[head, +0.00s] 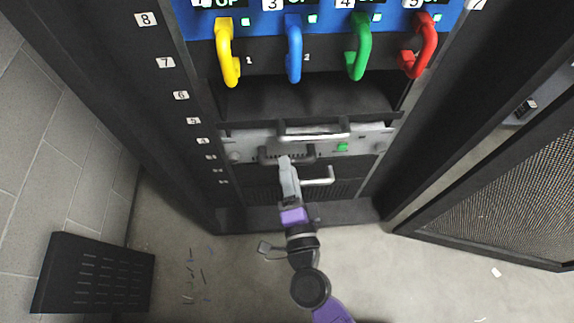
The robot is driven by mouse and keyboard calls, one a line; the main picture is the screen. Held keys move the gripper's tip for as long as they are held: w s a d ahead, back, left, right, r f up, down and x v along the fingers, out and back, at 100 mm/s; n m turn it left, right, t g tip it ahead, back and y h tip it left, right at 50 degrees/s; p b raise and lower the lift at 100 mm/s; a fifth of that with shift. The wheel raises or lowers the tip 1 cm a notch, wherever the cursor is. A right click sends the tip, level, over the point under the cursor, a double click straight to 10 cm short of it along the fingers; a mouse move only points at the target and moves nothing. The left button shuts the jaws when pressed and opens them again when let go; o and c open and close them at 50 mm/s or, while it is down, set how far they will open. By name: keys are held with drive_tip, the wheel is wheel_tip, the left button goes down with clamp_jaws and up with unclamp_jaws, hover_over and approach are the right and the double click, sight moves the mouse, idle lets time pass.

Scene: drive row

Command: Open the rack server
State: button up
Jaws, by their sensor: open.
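The rack server (365,142) is a grey-fronted unit low in the dark rack, with a small green light at its right. A pale bar handle (313,136) runs across its top edge, and a dark handle (302,158) sits just below. My gripper (285,160) is in front of the server's lower front, at the dark handle in the picture. It is open; I cannot tell whether it touches the handle or whether the handle lies between its fingers. My gripper hides part of the dark handle.
A silver handle (318,178) sticks out below, right of my gripper. Above are yellow (226,50), blue (294,48), green (358,46) and red (420,46) looped handles. A mesh door (500,170) stands open at right. A dark vented panel (95,275) is at lower left.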

wheel_tip(320, 180, down, 9)
drive_tip(key=w+m+g+h, duration=0.2)
drive_tip(key=m+g, duration=0.1)
drive_tip(key=m, duration=0.1)
drive_tip(key=b+x, duration=0.1)
drive_tip(key=x, duration=0.6)
drive_tip(key=shift+w+b, duration=0.1)
drive_tip(key=shift+b, duration=0.3)
drive_tip(key=shift+c, duration=0.2)
clamp_jaws()
idle(0.5)
